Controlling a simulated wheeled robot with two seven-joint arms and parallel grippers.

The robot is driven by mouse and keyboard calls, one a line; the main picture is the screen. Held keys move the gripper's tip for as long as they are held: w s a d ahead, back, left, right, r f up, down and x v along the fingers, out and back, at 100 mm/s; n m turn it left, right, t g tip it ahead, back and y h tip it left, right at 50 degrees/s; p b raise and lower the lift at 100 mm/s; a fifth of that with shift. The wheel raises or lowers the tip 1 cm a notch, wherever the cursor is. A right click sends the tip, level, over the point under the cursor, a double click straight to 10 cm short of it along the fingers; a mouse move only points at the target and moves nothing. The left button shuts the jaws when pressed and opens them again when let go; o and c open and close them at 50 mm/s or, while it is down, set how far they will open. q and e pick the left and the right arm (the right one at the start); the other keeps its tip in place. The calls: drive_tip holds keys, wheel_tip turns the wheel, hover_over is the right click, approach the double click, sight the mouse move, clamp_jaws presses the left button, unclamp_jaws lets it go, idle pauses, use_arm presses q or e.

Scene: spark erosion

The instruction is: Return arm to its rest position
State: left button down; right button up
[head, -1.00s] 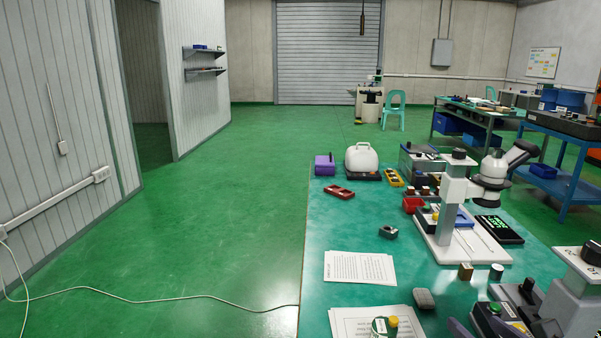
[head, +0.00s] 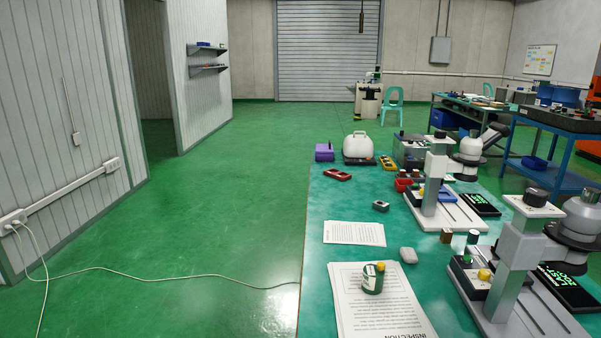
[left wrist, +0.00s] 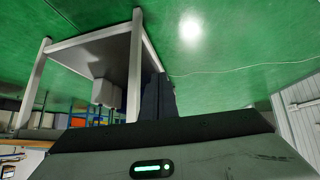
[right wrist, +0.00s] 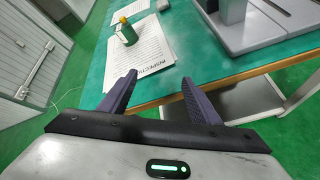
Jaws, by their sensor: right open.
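My right gripper (right wrist: 160,78) shows in the right wrist view. Its two dark purple fingers are spread apart with nothing between them, by the near edge of the green-topped table (right wrist: 225,70). My left gripper (left wrist: 158,97) shows in the left wrist view. Its dark fingers are close together, with no object visible in them, and the table's underside and legs are beyond. Neither gripper shows in the head view. A green container with a yellow top (head: 372,279) stands upright on a printed inspection sheet (head: 345,310); it also shows in the right wrist view (right wrist: 127,35).
Two microscope stands (head: 515,250) (head: 437,185) occupy the table's right side. A grey rounded block (head: 408,255) and a second sheet (head: 354,233) lie nearby. The green floor (head: 220,220) left of the table is open, crossed by a thin cable (head: 150,272).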

drive_tip(key=s+a+f+m+g+b, duration=0.1)
drive_tip(key=s+a+f+m+b, duration=0.1)
drive_tip(key=s+a+f+m, duration=0.2)
drive_tip(key=s+a+f+m+g+y+b, duration=0.1)
drive_tip(key=s+a+f+m, duration=0.3)
drive_tip(key=s+f+m, duration=0.5)
drive_tip(key=s+a+f+m+g+y+b, duration=0.1)
drive_tip(key=s+a+f+m+b, duration=0.2)
drive_tip(key=f+m, duration=1)
drive_tip(key=s+a, duration=0.1)
drive_tip(key=s, duration=0.2)
drive_tip(key=shift+s+a, duration=0.15)
drive_tip(key=shift+a, duration=0.1)
